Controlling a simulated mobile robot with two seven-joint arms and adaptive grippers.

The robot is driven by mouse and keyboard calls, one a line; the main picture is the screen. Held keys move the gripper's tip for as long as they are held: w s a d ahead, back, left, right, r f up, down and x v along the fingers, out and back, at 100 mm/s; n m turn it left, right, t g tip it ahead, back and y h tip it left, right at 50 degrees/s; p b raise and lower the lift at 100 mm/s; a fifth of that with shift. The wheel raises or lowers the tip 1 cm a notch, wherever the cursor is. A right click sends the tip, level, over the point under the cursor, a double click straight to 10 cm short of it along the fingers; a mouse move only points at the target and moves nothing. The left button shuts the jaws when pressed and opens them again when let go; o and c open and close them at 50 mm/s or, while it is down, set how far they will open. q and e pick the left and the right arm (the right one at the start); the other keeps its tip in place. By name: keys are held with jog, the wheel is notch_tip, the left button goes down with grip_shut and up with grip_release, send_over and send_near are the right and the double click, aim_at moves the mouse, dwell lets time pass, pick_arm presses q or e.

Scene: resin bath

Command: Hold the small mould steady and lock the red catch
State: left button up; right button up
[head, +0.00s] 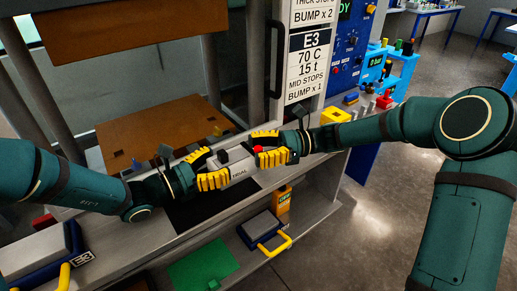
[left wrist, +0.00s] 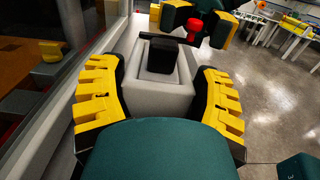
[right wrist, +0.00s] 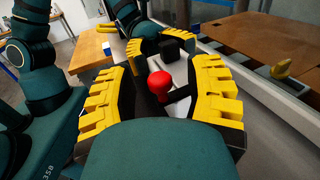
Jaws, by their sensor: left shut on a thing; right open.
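The small mould (head: 238,170) is a light grey block with a black knob on top, on the bench ledge; it also shows in the left wrist view (left wrist: 168,96). My left gripper (head: 208,168) has its yellow-padded fingers closed around the mould's sides; in the left wrist view (left wrist: 165,95) the fingers lie along both sides. The red catch (right wrist: 160,86) is a red knob on a black lever at the mould's end; in the head view (head: 257,149) it is partly hidden. My right gripper (right wrist: 162,95) is open, its fingers on either side of the red knob, apparently not touching it.
A sign reading E3 (head: 314,60) stands behind the grippers. A brown board (head: 160,128) lies behind. Open floor lies to the right.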

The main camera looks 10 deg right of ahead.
grip_shut()
jog(key=shift+g, duration=0.3)
jog(key=n+g, duration=0.1)
jog(key=g, duration=0.1)
jog(key=n+g+h, duration=0.1)
jog(key=n+g, duration=0.1)
jog(key=w+d+n+g, duration=0.1)
jog(key=shift+d+g+h, duration=0.1)
jog(key=shift+g+h, duration=0.2)
jog(key=shift+g, duration=0.1)
jog(key=shift+w+d+n+g+h, duration=0.25)
jog(key=shift+n+g+h, duration=0.4)
jog(key=shift+n+g, duration=0.3)
jog(key=shift+w+d+n+g+h, duration=0.1)
jog(key=shift+w+n+g+h, duration=0.1)
jog(key=shift+n+g+h, duration=0.75)
jog(key=shift+g, duration=0.3)
grip_release()
